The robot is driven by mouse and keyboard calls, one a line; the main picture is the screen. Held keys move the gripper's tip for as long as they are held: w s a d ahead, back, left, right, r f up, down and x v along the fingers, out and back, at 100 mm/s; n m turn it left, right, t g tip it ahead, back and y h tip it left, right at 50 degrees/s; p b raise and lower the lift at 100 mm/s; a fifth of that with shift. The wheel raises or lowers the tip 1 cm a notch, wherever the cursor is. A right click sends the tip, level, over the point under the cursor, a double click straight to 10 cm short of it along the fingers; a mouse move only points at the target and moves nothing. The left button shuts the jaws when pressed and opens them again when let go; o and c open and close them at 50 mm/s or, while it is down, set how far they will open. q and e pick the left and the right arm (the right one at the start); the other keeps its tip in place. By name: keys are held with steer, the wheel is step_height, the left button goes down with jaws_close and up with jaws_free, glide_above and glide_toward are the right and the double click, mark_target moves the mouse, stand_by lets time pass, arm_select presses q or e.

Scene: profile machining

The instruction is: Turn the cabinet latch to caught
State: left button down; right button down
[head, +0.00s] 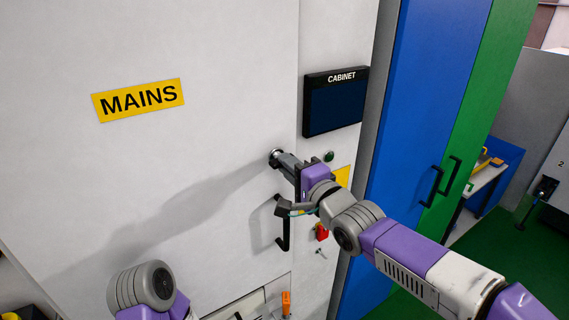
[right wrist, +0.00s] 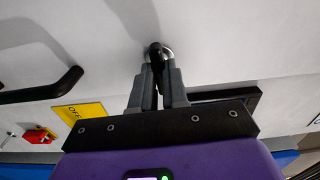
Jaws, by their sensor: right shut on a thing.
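The cabinet latch (head: 275,157) is a small round metal fitting with a dark turning piece, on the pale cabinet door (head: 220,60) near its right edge. My right gripper (head: 286,162) reaches it from the lower right and is shut on it. In the right wrist view the two grey fingers of the gripper (right wrist: 157,82) stand on either side of the latch's black piece (right wrist: 154,53), with its bright metal base behind. The fingers partly hide the latch, and I cannot tell its exact angle. My left gripper is out of view; only part of my left arm shows at the bottom.
A black door handle (head: 282,228) is below the latch. A red switch (head: 321,232) and a yellow plate (head: 342,176) are beside my right wrist. A dark CABINET panel (head: 334,105) is above right. Blue and green cabinets with black handles stand to the right.

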steer(key=shift+n+b, duration=0.7)
steer(key=shift+n, duration=1.4)
steer(key=n+b, duration=0.1)
steer(key=n, duration=0.3)
steer(key=shift+n, duration=0.3)
